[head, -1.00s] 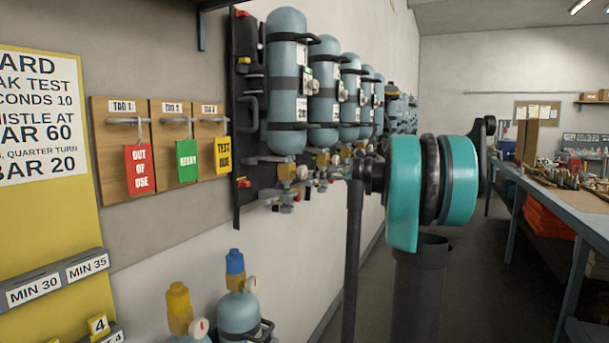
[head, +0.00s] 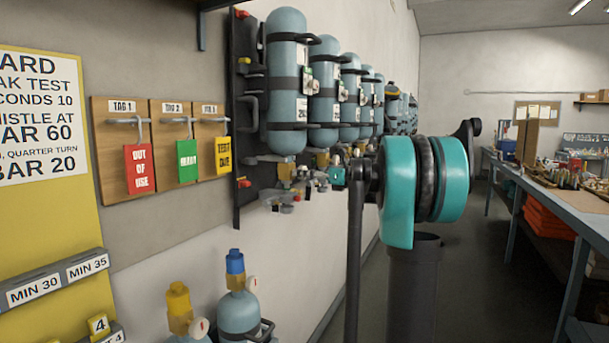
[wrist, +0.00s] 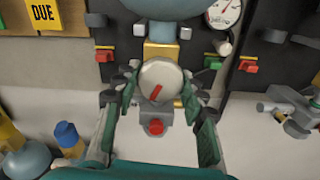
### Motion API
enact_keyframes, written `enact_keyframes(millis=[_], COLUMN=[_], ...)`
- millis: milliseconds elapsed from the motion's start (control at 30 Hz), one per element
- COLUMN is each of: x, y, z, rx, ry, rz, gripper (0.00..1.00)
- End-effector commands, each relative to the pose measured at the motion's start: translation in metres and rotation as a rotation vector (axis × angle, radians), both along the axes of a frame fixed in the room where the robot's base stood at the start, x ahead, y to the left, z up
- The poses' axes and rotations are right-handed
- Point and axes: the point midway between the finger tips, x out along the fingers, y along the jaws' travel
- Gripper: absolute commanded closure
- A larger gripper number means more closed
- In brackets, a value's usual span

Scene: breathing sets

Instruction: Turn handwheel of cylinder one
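Several blue-grey cylinders hang in a row on the wall rack; the nearest (head: 287,85) is large, with brass and grey valve parts below it. In the wrist view, a round grey knob with a red mark (wrist: 160,82) sits in front of a brass block (wrist: 162,52) under a cylinder (wrist: 165,8). My gripper (wrist: 158,98) has one finger on each side of this knob, apart, with the tips close to its rim. Contact with the rim cannot be made out. In the head view, my arm hides most of the gripper and the knob.
A red button-like part (wrist: 156,127) is just below the knob. A pressure gauge (wrist: 222,12) and red and green fittings are nearby. Tags hang on wooden boards (head: 107,181) at left. Two shorter cylinders (head: 238,312) stand below. A workbench (head: 575,200) runs along the right.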

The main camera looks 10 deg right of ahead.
Motion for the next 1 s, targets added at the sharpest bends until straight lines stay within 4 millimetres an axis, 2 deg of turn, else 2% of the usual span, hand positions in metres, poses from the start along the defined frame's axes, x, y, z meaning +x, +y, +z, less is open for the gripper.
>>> enact_keyframes(millis=[33,167,367,700,1000], x=[0.0000,0.0000,0.0000,0.0004,0.0005], y=[-0.0001,-0.0001,-0.0003,-0.0005,-0.0006], z=[0.0000,0.0000,0.0000,0.0000,0.0000], rx=[0.000,0.000,-0.036,-0.218,-0.251], ry=[0.000,0.000,-0.049,-0.300,-0.345], rz=[0.000,0.000,-0.001,-0.003,-0.004], gripper=[0.72,0.88,0.88,0.88,0.88])
